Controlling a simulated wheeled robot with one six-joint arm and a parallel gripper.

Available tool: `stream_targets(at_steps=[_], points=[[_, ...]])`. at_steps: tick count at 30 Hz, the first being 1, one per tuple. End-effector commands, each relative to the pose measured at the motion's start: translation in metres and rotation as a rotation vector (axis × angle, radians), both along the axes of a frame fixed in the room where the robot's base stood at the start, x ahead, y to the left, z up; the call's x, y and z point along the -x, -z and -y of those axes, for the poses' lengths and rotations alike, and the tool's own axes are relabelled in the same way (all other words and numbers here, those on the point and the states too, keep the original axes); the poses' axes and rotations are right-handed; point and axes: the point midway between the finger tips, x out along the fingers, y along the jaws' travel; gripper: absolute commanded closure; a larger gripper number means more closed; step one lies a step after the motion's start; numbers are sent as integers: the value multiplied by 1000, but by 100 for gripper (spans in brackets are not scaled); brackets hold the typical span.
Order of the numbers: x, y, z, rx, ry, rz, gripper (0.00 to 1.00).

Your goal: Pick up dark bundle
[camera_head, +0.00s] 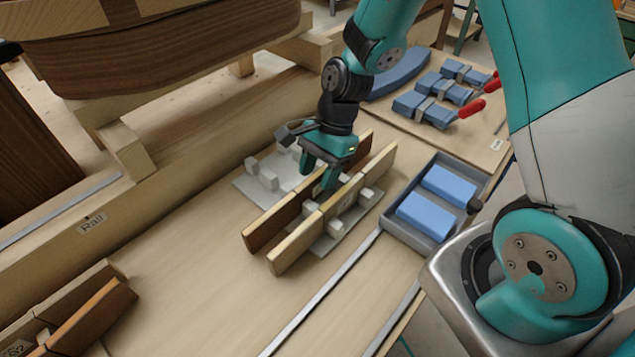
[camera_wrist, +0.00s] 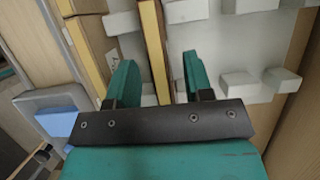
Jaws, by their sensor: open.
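The dark bundle (camera_head: 268,225), a long brown wooden piece with a paler top edge, stands on edge in a light grey rack (camera_head: 248,189). A lighter tan bundle (camera_head: 298,243) stands parallel beside it on the right. My gripper (camera_head: 317,178) is open and low over the far half of the dark bundle. In the wrist view the dark bundle (camera_wrist: 153,28) runs between the two green fingers of my gripper (camera_wrist: 157,68), with a gap on each side. The lighter bundle (camera_wrist: 86,38) lies outside the left finger. The fingertips' depth is hard to tell.
A grey tray with blue blocks (camera_head: 428,218) sits close on the right. Clamps with red handles (camera_head: 440,98) lie behind it. A rail (camera_head: 92,222) and a large curved wooden form (camera_head: 160,50) stand at left.

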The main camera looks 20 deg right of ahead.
Motion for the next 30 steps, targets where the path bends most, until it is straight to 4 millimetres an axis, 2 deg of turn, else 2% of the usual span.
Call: stream_targets(at_steps=[16,17,22,23,30], points=[[0,4,0,0,0,0,53],[0,4,0,0,0,0,58],[0,4,0,0,0,0,97],[0,4,0,0,0,0,100],[0,4,0,0,0,0,100]])
